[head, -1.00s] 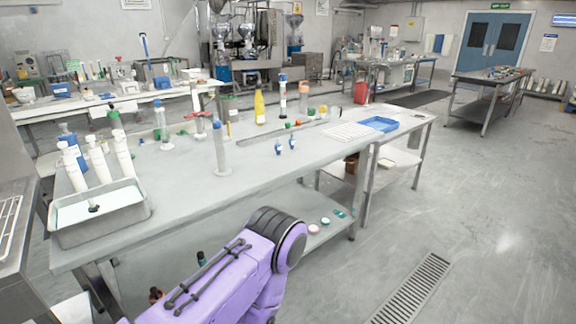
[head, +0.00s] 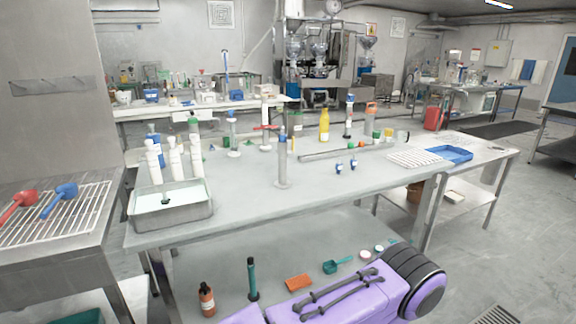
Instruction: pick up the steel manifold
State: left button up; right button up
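A long thin grey metal bar (head: 335,154), which looks like the steel manifold, lies flat on the grey work table (head: 240,200). A purple arm link of mine crosses the bottom of the head view, in front of the table. Neither of my grippers is in view.
A steel tray (head: 205,217) with white bottles stands at the table's left end. A tall cylinder (head: 282,165) stands mid-table. A white rack (head: 412,159) and blue tray (head: 462,154) are at right. A lower shelf holds several small items. The table's front middle is clear.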

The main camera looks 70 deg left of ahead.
aim_at(283, 153)
jog(key=u, duration=0.35)
jog(key=i, duration=1.5)
jog(key=u, duration=1.45)
jog(key=i, duration=0.9)
jog(key=u, duration=1.05)
